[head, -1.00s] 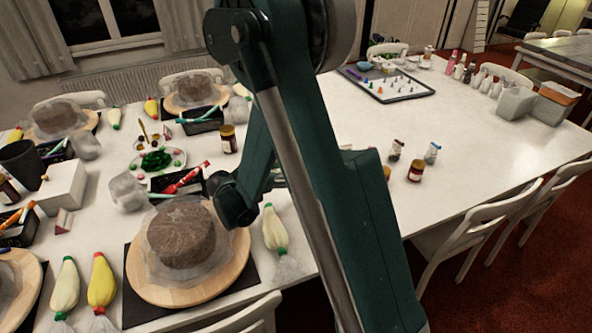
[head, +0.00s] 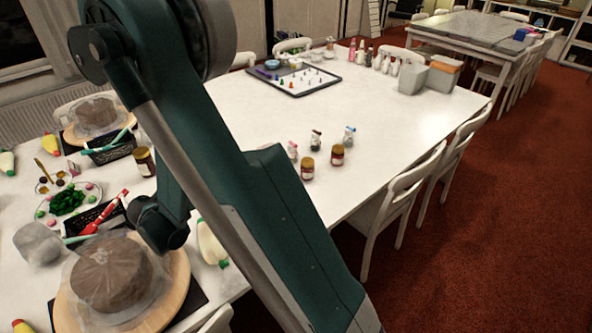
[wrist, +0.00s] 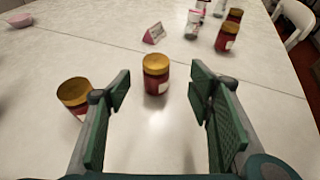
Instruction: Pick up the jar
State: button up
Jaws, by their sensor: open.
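In the wrist view a dark red jar (wrist: 156,80) with a gold lid and pale label stands upright on the white table, ahead of and between my gripper's (wrist: 160,88) two green fingers. The fingers are spread on either side in the picture, with nothing held. A second gold-lidded jar (wrist: 74,98) stands at the left, partly behind the left finger. Two more jars (wrist: 227,37) (wrist: 235,16) stand at the upper right. In the head view two jars (head: 308,169) (head: 337,156) stand right of my arm and one (head: 144,163) left of it. My fingers are hidden there.
Small bottles (head: 316,140) stand by the right-hand jars. A pink-and-white wedge (wrist: 154,34) lies beyond the middle jar. A wrapped cake (head: 112,275) on a wooden turntable is near my wrist. The table's right part (head: 395,135) is largely clear.

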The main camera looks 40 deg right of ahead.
jog(key=s+d+m+g+h+p, duration=0.1)
jog(key=s+d+m+g, duration=0.15)
jog(key=d, duration=1.15)
jog(key=m+g, duration=0.2)
send_near(306, 162)
jog(key=x, duration=0.3)
jog(key=shift+w+d+f+p, duration=0.1)
jog(key=shift+w+f+p, duration=0.1)
jog(key=shift+w+p, duration=0.2)
jog(key=shift+x, duration=1.3)
jog(key=shift+s+b+x, duration=0.15)
jog(key=shift+b+x, duration=0.4)
jog(key=shift+x, duration=0.75)
jog(key=shift+s+b+x, duration=0.15)
jog(key=shift+b+x, duration=0.35)
jog(key=shift+x, duration=0.75)
jog(key=shift+d+r, duration=0.1)
jog(key=shift+r, duration=0.05)
